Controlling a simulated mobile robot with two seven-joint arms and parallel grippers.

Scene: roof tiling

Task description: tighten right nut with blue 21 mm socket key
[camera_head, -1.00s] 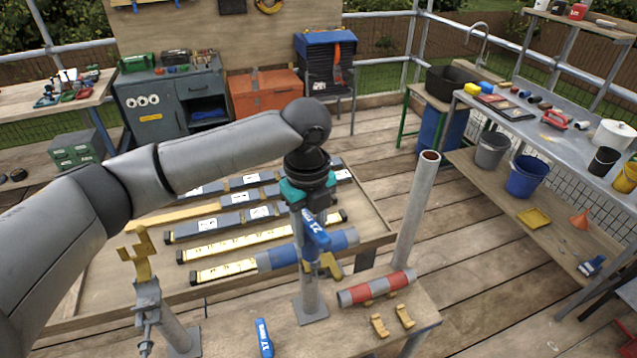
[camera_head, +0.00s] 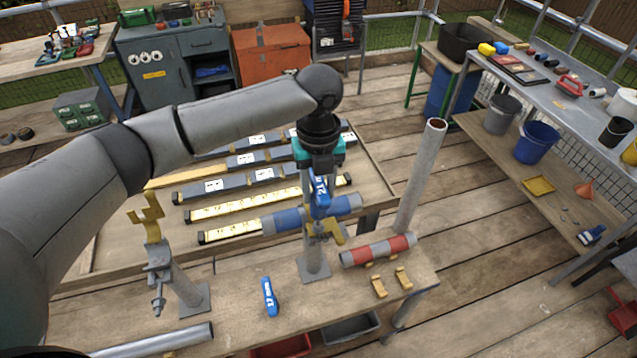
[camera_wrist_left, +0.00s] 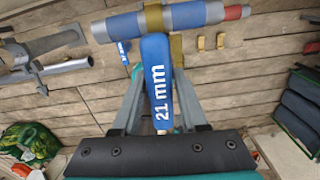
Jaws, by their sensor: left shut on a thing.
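The blue 21 mm socket key (camera_wrist_left: 158,85) is between the fingers of my left gripper (camera_wrist_left: 158,120), which is shut on it. In the head view the key (camera_head: 319,190) hangs under my left gripper (camera_head: 318,178), over the upright post. Its far end is at the yellow coupler (camera_head: 330,230) beside the blue-banded tube; the wrist view also shows this coupler (camera_wrist_left: 154,18). The nut is hidden, so I cannot tell whether the key sits on it. A second blue key marked 17 (camera_head: 269,296) lies on the bench. My right gripper is out of view.
A red-banded tube (camera_head: 378,250) and two loose yellow coupler parts (camera_head: 391,282) lie at the bench's right. A left post carries another yellow coupler (camera_head: 148,215). A tall grey pipe (camera_head: 421,175) stands at the right.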

